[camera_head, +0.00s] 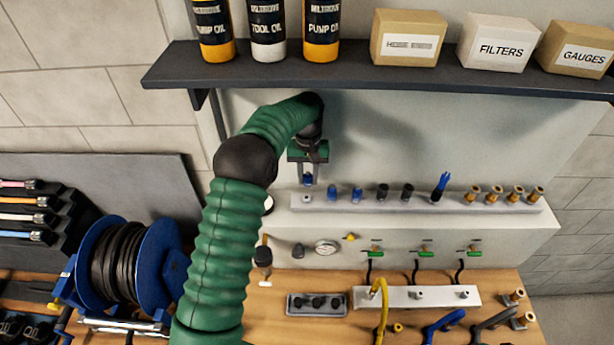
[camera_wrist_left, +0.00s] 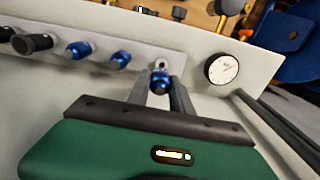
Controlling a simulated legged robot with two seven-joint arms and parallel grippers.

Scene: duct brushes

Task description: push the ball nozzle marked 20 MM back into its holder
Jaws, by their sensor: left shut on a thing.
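My left gripper (camera_head: 308,177) hangs at the left end of the grey holder rail (camera_head: 322,202), fingers pointing down. It is shut on a blue ball nozzle (camera_head: 308,180), also between the fingers in the left wrist view (camera_wrist_left: 161,86). A pale round socket (camera_head: 306,198) lies just below the nozzle in the head view; in the wrist view the socket (camera_wrist_left: 160,64) shows just beyond it. The nozzle looks apart from the socket, by a small gap. No 20 MM marking is readable. My right gripper is out of view.
Two blue nozzles (camera_head: 345,193), black ones (camera_head: 395,191), a blue brush (camera_head: 441,186) and several brass fittings (camera_head: 494,193) stand along the rail. A dark shelf (camera_head: 380,77) juts out above. A gauge (camera_wrist_left: 221,69) sits close by the socket.

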